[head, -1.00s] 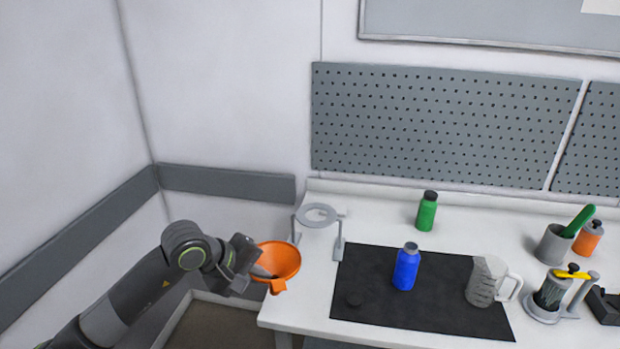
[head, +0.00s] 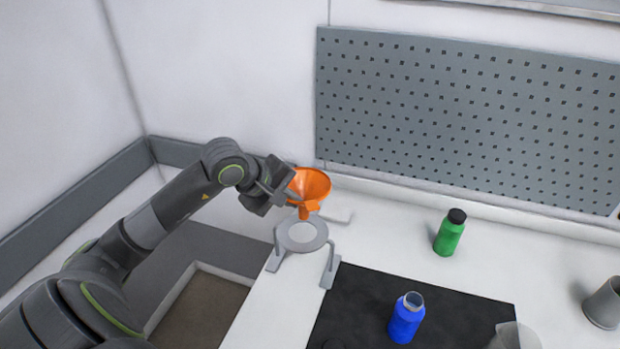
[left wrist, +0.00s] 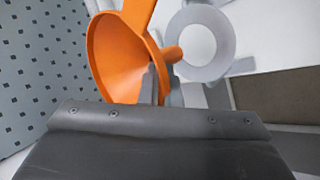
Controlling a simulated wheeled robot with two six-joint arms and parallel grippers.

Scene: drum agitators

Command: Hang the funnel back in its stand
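The orange funnel (head: 311,186) is held in my left gripper (head: 289,192), tilted, with its spout pointing down, above and just behind the stand's ring in the head view. The grey stand (head: 301,236) has a flat ring on legs at the left end of the table. In the left wrist view the funnel (left wrist: 118,58) is in front of the gripper (left wrist: 152,85), its rim between the fingers, and the ring (left wrist: 202,43) is to the right of its spout. The ring looks empty. My right gripper is not in view.
A green bottle (head: 449,233) stands at the back of the white table. An open blue bottle (head: 406,318) stands on a black mat (head: 360,298). A grey cup (head: 604,303) is at the right edge. A pegboard (head: 460,115) is on the wall behind.

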